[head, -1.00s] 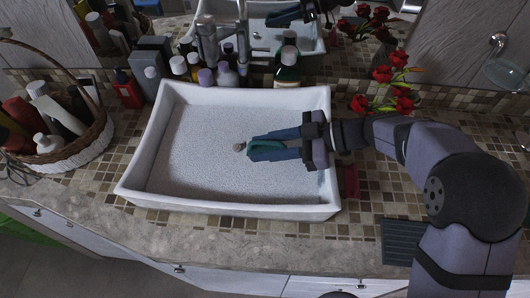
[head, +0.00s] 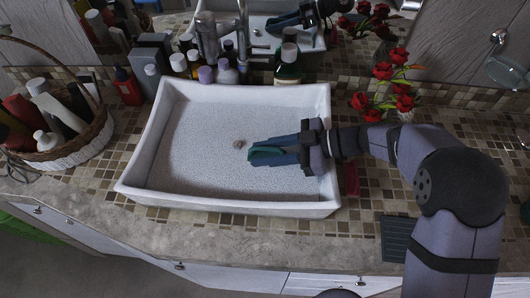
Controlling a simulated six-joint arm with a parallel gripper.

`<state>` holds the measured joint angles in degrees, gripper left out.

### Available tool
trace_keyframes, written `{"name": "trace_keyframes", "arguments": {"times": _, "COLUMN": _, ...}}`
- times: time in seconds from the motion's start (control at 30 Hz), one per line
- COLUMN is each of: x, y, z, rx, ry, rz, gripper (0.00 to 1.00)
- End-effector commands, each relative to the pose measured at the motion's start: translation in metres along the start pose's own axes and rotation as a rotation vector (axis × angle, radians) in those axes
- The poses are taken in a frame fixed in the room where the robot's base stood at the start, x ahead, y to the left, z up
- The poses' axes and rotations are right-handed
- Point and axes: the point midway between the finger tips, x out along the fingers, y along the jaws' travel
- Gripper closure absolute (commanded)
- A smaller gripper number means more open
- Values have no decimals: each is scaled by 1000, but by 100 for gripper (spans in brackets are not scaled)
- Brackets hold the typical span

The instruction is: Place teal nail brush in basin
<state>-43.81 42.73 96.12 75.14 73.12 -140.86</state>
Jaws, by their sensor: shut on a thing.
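The white rectangular basin (head: 141,198) stands on the tiled counter, with a speckled grey floor and a small drain. My gripper (head: 262,149) reaches in over the basin's right half from the right. Its blue fingers are shut on the teal nail brush (head: 264,158), which shows between and below the fingertips. The fingers hide part of the brush. I cannot tell whether the brush touches the basin floor.
Several bottles (head: 226,72) and a faucet (head: 207,35) stand behind the basin. A wicker basket (head: 75,150) with toiletries is at the left. Red flowers (head: 402,88) stand at the back right. A dark ridged tray (head: 395,240) lies at the front right. The basin's left half is clear.

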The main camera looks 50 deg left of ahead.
Motion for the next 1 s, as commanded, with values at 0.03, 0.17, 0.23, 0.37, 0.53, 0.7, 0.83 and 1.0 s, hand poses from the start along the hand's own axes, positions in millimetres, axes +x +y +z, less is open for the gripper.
{"name": "trace_keyframes", "arguments": {"times": 0.03, "x": 2, "y": -1, "z": 4, "rx": 4, "ry": -2, "rz": -2, "gripper": 94}}
{"name": "trace_keyframes", "arguments": {"times": 0.17, "x": 2, "y": -2, "z": 7, "rx": 6, "ry": -3, "rz": -3, "gripper": 94}}
{"name": "trace_keyframes", "arguments": {"times": 0.23, "x": 3, "y": -2, "z": 8, "rx": 7, "ry": -3, "rz": -4, "gripper": 94}}
{"name": "trace_keyframes", "arguments": {"times": 0.37, "x": 4, "y": -3, "z": 12, "rx": 11, "ry": -5, "rz": -5, "gripper": 94}}
{"name": "trace_keyframes", "arguments": {"times": 0.53, "x": 6, "y": -5, "z": 15, "rx": 14, "ry": -7, "rz": -8, "gripper": 94}}
{"name": "trace_keyframes", "arguments": {"times": 0.7, "x": 5, "y": -5, "z": 15, "rx": 14, "ry": -9, "rz": -8, "gripper": 61}}
{"name": "trace_keyframes", "arguments": {"times": 0.83, "x": 6, "y": -4, "z": 15, "rx": 14, "ry": -9, "rz": -7, "gripper": 54}}
{"name": "trace_keyframes", "arguments": {"times": 1.0, "x": 5, "y": -4, "z": 16, "rx": 14, "ry": -10, "rz": -7, "gripper": 54}}
